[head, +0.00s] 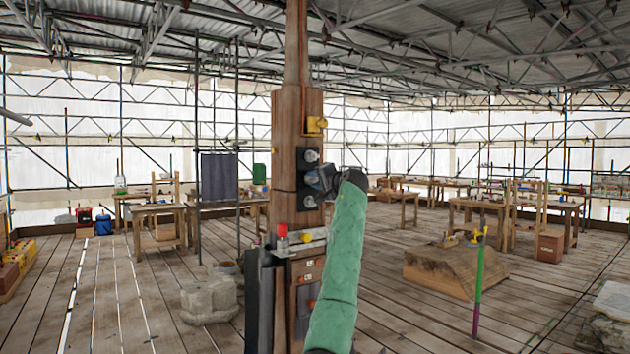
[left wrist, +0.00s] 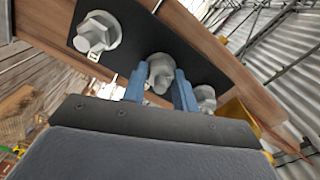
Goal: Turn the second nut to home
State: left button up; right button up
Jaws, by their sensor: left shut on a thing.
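A black plate (head: 301,168) on the wooden post carries three grey nuts in a vertical row: a top nut (head: 311,156), a middle nut (head: 312,177) and a bottom nut (head: 309,202). In the left wrist view the plate (left wrist: 130,45) runs diagonally, with the middle nut (left wrist: 160,72) between the blue fingers of my left gripper (left wrist: 160,90). My left gripper (head: 322,178) is shut on this middle, second nut. The two outer nuts (left wrist: 98,33) (left wrist: 205,97) stand clear of the fingers. My right gripper is not in view.
The wooden post (head: 284,120) rises through the middle. A yellow fitting (head: 316,125) sits above the plate; a red-topped part (head: 282,230) and a metal bracket (head: 300,243) sit below it. A stone block (head: 209,300) and a wooden block (head: 456,268) stand on the plank floor.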

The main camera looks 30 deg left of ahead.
pick_arm(q)
jog(key=m, duration=0.2)
jog(key=shift+r+m+p, duration=0.15)
jog(key=shift+m+p, duration=0.2)
jog(key=shift+m, duration=0.95)
jog(key=shift+m+p, duration=0.5)
jog(key=shift+m, duration=0.3)
jog(key=shift+m+p, duration=0.35)
jog(key=shift+m, duration=1.05)
jog(key=shift+f, duration=0.2)
jog(key=o, duration=1)
jog(key=shift+w+d, duration=0.1)
jog(key=shift+c, duration=0.2)
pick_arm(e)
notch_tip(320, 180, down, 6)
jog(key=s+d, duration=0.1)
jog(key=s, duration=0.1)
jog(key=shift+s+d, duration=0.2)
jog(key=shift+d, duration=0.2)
